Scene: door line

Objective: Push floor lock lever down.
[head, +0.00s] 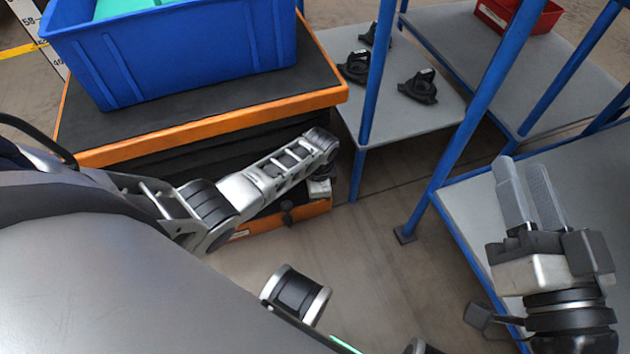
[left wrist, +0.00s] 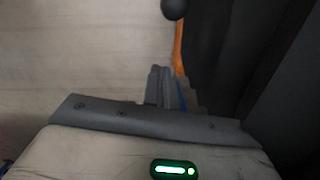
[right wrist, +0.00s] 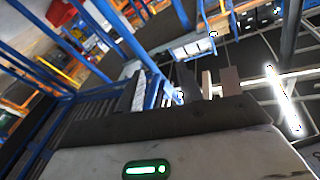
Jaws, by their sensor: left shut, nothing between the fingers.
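The floor lock lever shows as a small black knob (head: 287,206) low beside the orange base of a lift cart (head: 210,135). A black ball knob (left wrist: 174,8) also shows at the top edge of the left wrist view; its stem is not visible there. My left arm reaches over the cart's near side and bends down at its end. In the left wrist view, my left gripper (left wrist: 164,88) is shut and empty, pointing toward the floor beside the cart, apart from the knob. My right gripper (head: 530,190) is open and empty at the right, above a grey shelf.
A blue crate (head: 190,50) stands on the cart's black top. A blue-framed rack with a grey shelf (head: 425,120) holding black parts is behind. A red bin (head: 520,14) sits farther back. Blue posts (head: 480,110) stand between the arms. Floor (head: 370,270) is clear right of the cart.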

